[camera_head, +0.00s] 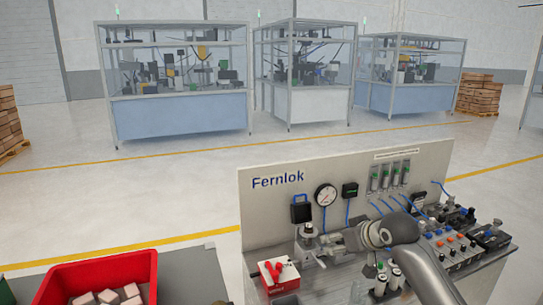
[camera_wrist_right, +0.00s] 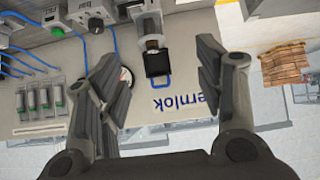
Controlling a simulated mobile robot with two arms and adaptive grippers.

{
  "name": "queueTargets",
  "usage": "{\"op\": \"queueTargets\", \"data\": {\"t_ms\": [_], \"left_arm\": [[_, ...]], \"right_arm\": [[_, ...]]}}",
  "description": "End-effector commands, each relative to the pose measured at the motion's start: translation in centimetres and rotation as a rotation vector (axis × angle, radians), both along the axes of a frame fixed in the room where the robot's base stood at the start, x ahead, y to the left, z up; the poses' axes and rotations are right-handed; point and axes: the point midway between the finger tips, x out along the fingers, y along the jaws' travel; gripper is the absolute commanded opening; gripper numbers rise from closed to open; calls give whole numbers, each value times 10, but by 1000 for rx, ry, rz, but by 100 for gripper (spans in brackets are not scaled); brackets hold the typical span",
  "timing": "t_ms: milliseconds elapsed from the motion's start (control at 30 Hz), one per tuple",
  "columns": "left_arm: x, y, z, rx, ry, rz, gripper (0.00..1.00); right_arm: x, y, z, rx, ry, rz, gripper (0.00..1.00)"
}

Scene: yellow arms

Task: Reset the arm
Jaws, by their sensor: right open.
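My right arm comes in from the lower right in the head view. Its gripper (camera_head: 325,245) is at the front of the grey Fernlok panel (camera_head: 265,215), beside a metal fixture (camera_head: 306,238). In the right wrist view the two fingers of the gripper (camera_wrist_right: 163,82) are spread wide apart with nothing held between them. Beyond the fingers, the panel shows upside down with a black box (camera_wrist_right: 157,62) in line with the gap. Whether a finger touches the fixture is hard to tell. My left gripper is not in view.
A red and white box (camera_head: 279,276) stands at the bench's front left, close to the gripper. Valves and buttons (camera_head: 455,240) crowd the right side. A red bin (camera_head: 98,272) with pale blocks is at lower left. Glazed machine cells (camera_head: 178,85) stand far back across open floor.

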Motion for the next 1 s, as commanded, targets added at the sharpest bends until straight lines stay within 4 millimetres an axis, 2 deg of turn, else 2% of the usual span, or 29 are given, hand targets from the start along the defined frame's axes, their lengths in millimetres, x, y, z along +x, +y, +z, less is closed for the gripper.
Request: {"op": "queueTargets", "data": {"t_ms": [233,367,500,700,833,1000], "left_arm": [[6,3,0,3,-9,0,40],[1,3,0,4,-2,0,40],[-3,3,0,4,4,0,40],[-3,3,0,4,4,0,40],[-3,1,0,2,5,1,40],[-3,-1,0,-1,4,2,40]], "right_arm": [[-41,15,-55,-21,61,18,62],[-80,23,-95,-34,110,25,62],[-133,29,-137,-49,169,22,62],[-213,28,-182,-69,256,-8,62],[-267,22,-201,-83,315,-41,62],[-334,9,-214,-108,390,-97,62]]}}
